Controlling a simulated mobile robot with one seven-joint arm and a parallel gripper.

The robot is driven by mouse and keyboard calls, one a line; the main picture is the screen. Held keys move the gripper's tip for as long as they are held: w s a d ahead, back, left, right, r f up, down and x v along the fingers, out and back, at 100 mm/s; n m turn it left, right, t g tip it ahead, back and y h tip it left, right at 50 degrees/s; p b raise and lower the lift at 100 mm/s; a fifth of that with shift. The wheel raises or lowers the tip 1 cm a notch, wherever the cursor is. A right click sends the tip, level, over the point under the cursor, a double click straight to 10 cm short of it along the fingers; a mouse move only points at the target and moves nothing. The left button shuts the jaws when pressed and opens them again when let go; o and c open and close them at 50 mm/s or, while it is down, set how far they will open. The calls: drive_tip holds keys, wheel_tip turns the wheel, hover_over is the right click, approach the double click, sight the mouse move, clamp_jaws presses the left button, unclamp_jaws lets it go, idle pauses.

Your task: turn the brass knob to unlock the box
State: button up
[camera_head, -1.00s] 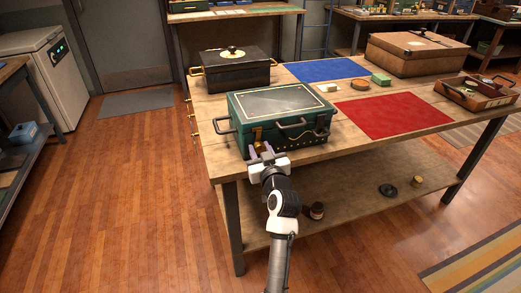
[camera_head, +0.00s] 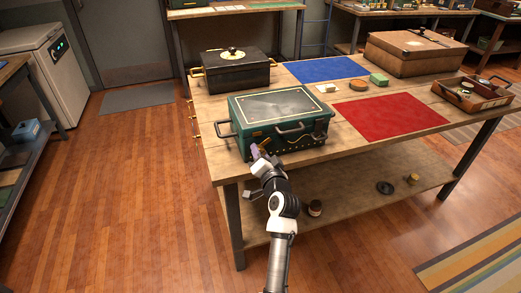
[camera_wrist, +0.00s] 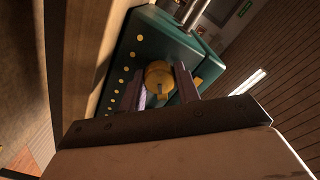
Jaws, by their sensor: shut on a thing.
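The green box (camera_head: 278,107) sits on the near left part of the wooden table, with dark handles on its front and left side. In the wrist view the box's green front (camera_wrist: 128,52) fills the upper middle. The brass knob (camera_wrist: 158,74) stands on that front, between the two fingers of my gripper (camera_wrist: 166,86). My gripper is shut on the knob, with a finger on either side of it. In the head view my gripper (camera_head: 260,155) is at the box's front and appears rolled; it hides the knob there.
A black box (camera_head: 236,72) stands behind the green box. A red mat (camera_head: 390,116) and a blue mat (camera_head: 326,69) lie to the right. A brown case (camera_head: 415,55) and a wooden tray (camera_head: 474,94) are at the far right. A lower shelf (camera_head: 350,192) runs beneath the tabletop.

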drive_tip(key=m+p, duration=0.2)
drive_tip(key=m, duration=0.2)
drive_tip(key=shift+m+p, duration=0.85)
drive_tip(key=shift+m, duration=0.35)
drive_tip(key=o, duration=1)
drive_tip(key=shift+b+v, duration=1.85)
drive_tip(key=shift+v, duration=5.1)
